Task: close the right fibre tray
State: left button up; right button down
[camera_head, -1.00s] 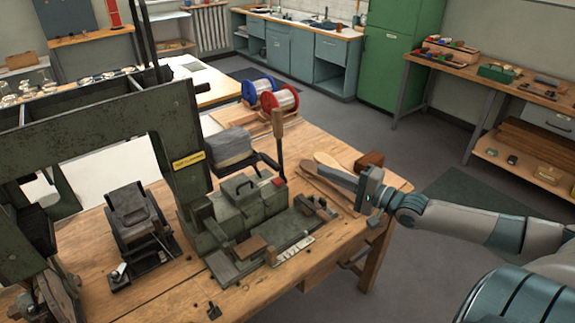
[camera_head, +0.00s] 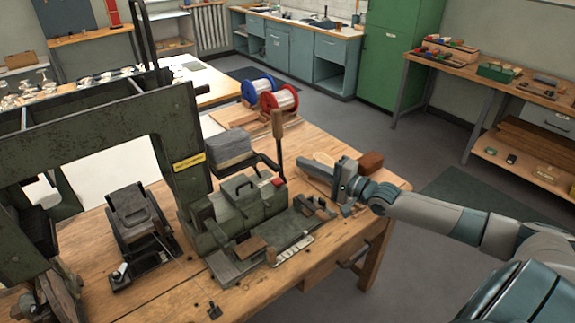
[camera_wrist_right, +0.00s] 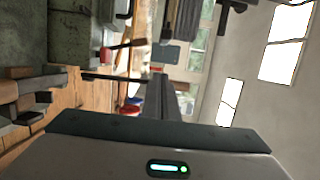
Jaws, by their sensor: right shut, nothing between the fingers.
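The fibre tray unit appears to be the green-grey metal box (camera_head: 262,207) with a lid handle, at the right side of the green machine frame. I cannot clearly tell which part is the right tray or how far it stands open. A flat metal bed (camera_head: 236,268) with small blocks lies at its front. My right gripper (camera_head: 326,174) is shut and empty, to the right of the box and apart from it, over the table's right end. In the right wrist view its dark fingers (camera_wrist_right: 165,98) are together. My left gripper is not in view.
An upright lever with a wooden handle (camera_head: 277,132) stands behind the box. A brown block (camera_head: 370,162) and flat wooden pieces lie near my right gripper. Blue and red spools (camera_head: 281,100) stand at the back. The table's front right has free room.

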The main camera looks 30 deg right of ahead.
jog(key=a+p, duration=0.1)
jog(key=w+a+p, duration=0.1)
jog(key=a, duration=0.1)
jog(key=w+a+p, duration=0.1)
jog(key=a, duration=0.1)
jog(key=shift+w, duration=0.25)
dwell(0.5)
